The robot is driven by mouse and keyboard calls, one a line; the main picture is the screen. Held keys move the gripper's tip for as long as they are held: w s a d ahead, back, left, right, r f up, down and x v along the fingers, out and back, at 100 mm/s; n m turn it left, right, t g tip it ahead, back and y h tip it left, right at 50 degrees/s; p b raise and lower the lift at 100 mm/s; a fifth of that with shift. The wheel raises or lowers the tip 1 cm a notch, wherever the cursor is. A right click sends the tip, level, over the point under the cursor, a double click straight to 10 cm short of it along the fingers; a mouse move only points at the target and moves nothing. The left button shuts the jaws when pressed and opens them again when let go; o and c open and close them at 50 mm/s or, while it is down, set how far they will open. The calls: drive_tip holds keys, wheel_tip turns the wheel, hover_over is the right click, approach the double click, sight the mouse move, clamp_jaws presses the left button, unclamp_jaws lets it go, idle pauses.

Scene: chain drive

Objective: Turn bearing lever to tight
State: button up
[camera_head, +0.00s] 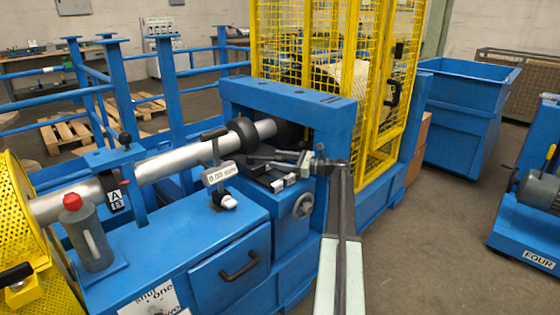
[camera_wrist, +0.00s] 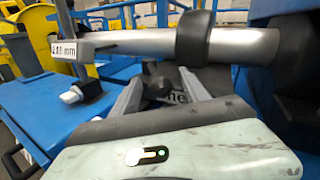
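My gripper (camera_head: 282,160) reaches in from the right, in front of the blue bearing frame. In the wrist view its two fingers (camera_wrist: 160,92) stand apart. A black knob (camera_wrist: 157,78) shows between them, with dark lettering partly hidden behind it. I cannot tell whether the fingers touch the knob. In the head view a dark lever-like rod (camera_head: 262,158) lies by the fingertips, below the shaft. The steel shaft (camera_head: 170,165) carries a black collar (camera_head: 243,134), also seen in the wrist view (camera_wrist: 193,40). The lever's tight mark is not readable.
A white readout in mm (camera_head: 219,174) stands left of the gripper. The blue frame (camera_head: 290,98) arches over the shaft end. A handwheel (camera_head: 303,206) sits below. A yellow mesh guard (camera_head: 335,75) stands behind. Open floor (camera_head: 440,230) lies to the right.

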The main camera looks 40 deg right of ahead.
drive_tip(key=v, duration=0.7)
drive_tip(key=shift+s+d, duration=0.2)
drive_tip(key=shift+s, duration=0.15)
